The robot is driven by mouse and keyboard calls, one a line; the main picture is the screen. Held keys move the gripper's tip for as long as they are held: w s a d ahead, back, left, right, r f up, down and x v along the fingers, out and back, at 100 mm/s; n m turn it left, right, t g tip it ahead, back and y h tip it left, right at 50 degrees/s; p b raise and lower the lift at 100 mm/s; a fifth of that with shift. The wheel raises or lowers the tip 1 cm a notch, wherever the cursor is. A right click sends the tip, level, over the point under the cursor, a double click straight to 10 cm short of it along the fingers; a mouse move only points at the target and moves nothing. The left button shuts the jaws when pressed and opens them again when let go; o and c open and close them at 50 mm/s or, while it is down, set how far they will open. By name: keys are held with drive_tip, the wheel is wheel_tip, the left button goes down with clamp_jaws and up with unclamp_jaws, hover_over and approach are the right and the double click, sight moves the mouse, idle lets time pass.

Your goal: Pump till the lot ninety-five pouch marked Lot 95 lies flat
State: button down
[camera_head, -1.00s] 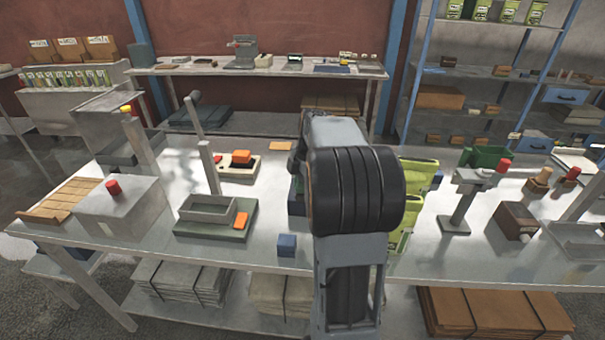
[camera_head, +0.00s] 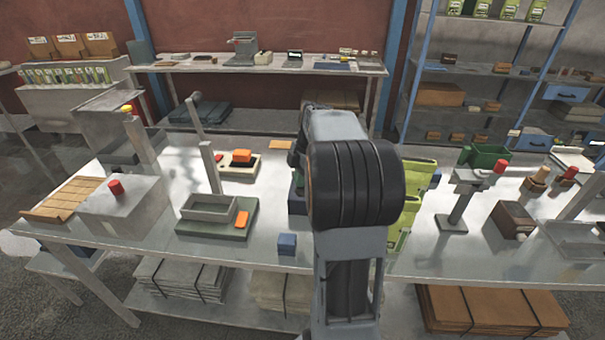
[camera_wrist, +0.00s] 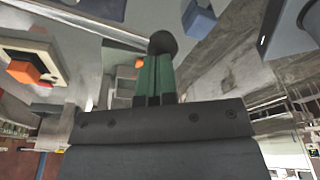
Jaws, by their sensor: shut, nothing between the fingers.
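Yellow-green pouches (camera_head: 412,205) show at the right side of my arm in the head view, largely hidden behind it. I cannot read any lot mark on them or tell whether they lie flat. In the wrist view my gripper (camera_wrist: 161,60) has its green fingers together with nothing held between them. A dark round knob (camera_wrist: 162,42) shows at the fingertips; I cannot tell whether they touch it. In the head view my arm hides the gripper and what stands beneath it.
A grey tray (camera_head: 208,207) with a post stands left of my arm, and a small blue block (camera_head: 287,244) lies near the front edge. A red-topped stand (camera_head: 460,200) and a brown box (camera_head: 513,219) stand on the right. A green bin (camera_head: 484,157) is behind them.

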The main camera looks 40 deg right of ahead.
drive_tip(key=shift+r+p, duration=0.9)
drive_tip(key=shift+r, duration=0.25)
idle(0.6)
drive_tip(key=shift+r+p, duration=2.25)
drive_tip(key=shift+r, duration=0.7)
drive_tip(key=shift+w, duration=0.1)
